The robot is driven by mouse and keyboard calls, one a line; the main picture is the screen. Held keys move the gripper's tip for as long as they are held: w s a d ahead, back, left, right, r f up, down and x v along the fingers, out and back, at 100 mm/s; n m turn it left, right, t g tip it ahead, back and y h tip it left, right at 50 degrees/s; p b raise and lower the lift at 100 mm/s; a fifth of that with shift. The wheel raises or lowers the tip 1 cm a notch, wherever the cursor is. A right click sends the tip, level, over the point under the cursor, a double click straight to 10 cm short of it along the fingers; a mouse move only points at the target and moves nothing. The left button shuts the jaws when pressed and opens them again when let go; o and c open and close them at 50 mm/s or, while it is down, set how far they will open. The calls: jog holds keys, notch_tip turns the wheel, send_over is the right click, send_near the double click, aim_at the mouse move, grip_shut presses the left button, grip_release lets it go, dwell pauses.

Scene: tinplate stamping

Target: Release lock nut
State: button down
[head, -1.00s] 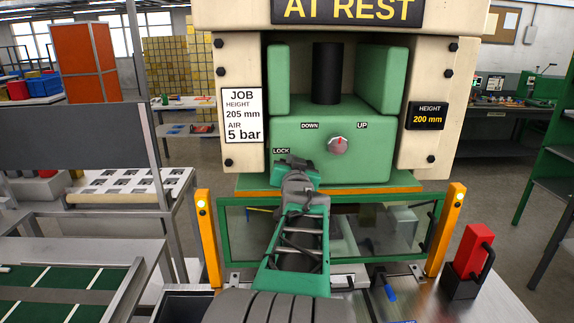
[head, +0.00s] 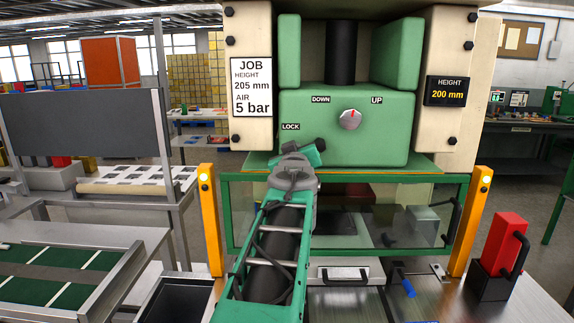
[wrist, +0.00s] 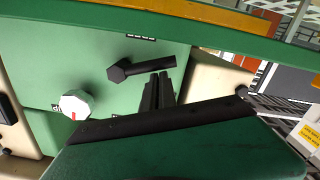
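The lock nut (wrist: 118,72) is a black hex nut with a short black lever on the green ram (head: 390,140). In the wrist view its lever points right and slightly up. In the head view the nut is mostly hidden behind my wrist, below the LOCK label (head: 290,127). My gripper (wrist: 158,78) has its two dark fingers side by side with no clear gap between them. Their tips are right beside the lever; I cannot tell whether they touch it. Nothing shows held between them.
A round knob (head: 350,119) with a red mark sits between the DOWN and UP labels; it also shows in the wrist view (wrist: 75,104). Orange posts (head: 470,222) flank the green-framed guard (head: 238,245) below. A red block (head: 505,240) with a black handle stands at right.

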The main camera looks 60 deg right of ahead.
notch_tip(320, 180, down, 2)
jog(key=n+b, duration=0.1)
jog(key=b, duration=0.1)
jog(key=n+b, duration=0.1)
jog(key=b, duration=0.1)
jog(key=shift+s+d+f, duration=0.1)
jog(key=shift+s+f, duration=0.05)
jog(key=shift+f, duration=0.1)
jog(key=shift+b, duration=0.45)
jog(key=r, duration=0.1)
jog(key=w+a+r, duration=0.1)
jog(key=a+r, duration=0.1)
jog(key=shift+w+a+r, duration=0.15)
jog(key=shift+w+a, duration=0.1)
jog(key=shift+w, duration=0.15)
jog(key=b+v, duration=0.5)
jog(key=v, duration=0.4)
jog(key=shift+s+a+b, duration=0.2)
jog(key=shift+b, duration=0.2)
